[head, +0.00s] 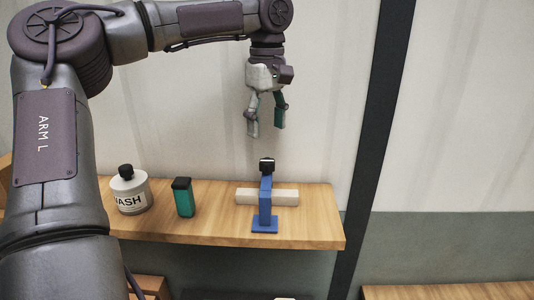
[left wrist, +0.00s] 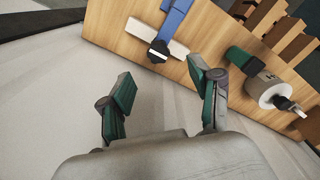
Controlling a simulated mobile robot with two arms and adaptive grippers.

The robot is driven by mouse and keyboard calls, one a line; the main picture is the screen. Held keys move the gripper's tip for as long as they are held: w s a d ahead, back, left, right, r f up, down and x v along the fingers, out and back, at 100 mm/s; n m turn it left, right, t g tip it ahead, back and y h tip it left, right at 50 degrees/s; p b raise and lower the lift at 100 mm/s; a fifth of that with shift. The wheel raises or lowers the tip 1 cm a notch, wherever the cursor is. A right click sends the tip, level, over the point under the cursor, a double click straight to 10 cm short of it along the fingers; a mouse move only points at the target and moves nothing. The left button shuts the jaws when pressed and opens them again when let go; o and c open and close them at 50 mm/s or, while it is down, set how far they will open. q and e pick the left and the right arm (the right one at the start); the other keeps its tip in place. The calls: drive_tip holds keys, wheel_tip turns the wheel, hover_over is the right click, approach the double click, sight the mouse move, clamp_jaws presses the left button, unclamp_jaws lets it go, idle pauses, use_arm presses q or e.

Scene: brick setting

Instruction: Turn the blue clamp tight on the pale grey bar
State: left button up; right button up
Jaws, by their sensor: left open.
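The blue clamp (head: 265,205) stands upright on the wooden shelf, with a black knob (head: 267,164) on top. It sits around the middle of the pale grey bar (head: 287,198), which sticks out on both sides. In the left wrist view the clamp (left wrist: 173,20), its knob (left wrist: 158,51) and the bar (left wrist: 141,29) show near the top. My left gripper (head: 265,132) is open and empty, pointing down in the air above the knob and apart from it. Its open fingers also show in the left wrist view (left wrist: 165,100). My right gripper is not in view.
A white bottle (head: 130,192) with a black cap and a green container (head: 183,198) with a dark lid stand left of the clamp on the wooden shelf (head: 318,228). A dark post (head: 380,110) rises right of the shelf. Another wooden surface (head: 450,291) is at lower right.

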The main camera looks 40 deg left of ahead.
sight(267, 161)
use_arm(q)
drive_tip(key=f, duration=0.2)
drive_tip(key=f+p, duration=0.1)
drive_tip(key=f, duration=0.4)
drive_tip(key=shift+w+a+f+p, duration=0.15)
drive_tip(key=shift+w+f+p, duration=0.1)
drive_tip(key=shift+p, duration=0.15)
drive_tip(key=shift+f, duration=0.3)
drive_tip(key=shift+s+f, duration=0.1)
drive_tip(key=shift+f, duration=0.1)
drive_tip(key=c, duration=1.1)
drive_tip(key=shift+c, duration=0.2)
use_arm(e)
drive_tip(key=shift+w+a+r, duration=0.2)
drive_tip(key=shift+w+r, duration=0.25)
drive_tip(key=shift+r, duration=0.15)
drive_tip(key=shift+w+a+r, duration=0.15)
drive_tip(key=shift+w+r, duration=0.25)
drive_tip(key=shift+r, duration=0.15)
